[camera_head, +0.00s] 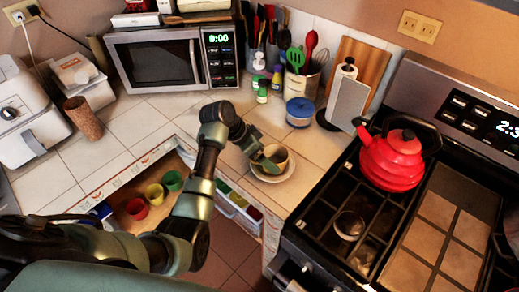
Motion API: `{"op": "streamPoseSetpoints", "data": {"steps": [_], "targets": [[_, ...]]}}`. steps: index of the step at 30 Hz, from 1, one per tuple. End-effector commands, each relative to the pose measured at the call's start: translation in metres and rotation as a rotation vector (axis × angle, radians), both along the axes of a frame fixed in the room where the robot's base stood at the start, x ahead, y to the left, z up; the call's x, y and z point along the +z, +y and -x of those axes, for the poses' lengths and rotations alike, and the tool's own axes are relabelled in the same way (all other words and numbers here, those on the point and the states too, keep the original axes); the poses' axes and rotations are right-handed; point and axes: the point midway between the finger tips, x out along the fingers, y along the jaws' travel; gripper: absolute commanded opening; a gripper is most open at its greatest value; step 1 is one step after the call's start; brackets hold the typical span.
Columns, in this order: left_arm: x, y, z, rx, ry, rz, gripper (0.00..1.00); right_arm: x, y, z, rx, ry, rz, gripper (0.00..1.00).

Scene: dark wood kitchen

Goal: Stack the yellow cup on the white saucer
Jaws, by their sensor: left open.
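A yellow cup (281,154) stands upright over the white saucer (286,173) on the tiled counter corner beside the stove. It looks seated on the saucer, though the contact is partly hidden. My left gripper (267,161) is open at the cup's left side, with a finger close to or touching its rim. The gripper hides part of the cup's left side. My right gripper is not in view.
An open drawer (120,190) below the counter holds a red, a yellow and a green cup. A blue container (300,112) and utensil holders stand behind the saucer. A red kettle (391,160) sits on the stove to the right.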

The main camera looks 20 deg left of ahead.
Motion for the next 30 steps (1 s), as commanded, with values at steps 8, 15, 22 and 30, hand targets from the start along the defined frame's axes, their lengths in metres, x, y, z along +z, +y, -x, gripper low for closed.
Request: {"op": "streamPoseSetpoints", "data": {"steps": [8,15,22,30], "targets": [[0.040,0.020,0.011,0.002,-0.007,-0.003,0.99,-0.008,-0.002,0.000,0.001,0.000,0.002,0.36],[0.083,0.043,0.026,0.000,-0.006,-0.003,0.99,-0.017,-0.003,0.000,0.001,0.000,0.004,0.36],[0.105,0.053,0.034,0.000,-0.003,0.000,0.99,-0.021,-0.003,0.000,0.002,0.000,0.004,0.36],[0.108,0.054,0.035,-0.001,-0.001,0.000,0.99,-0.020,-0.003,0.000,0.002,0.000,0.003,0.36]]}}
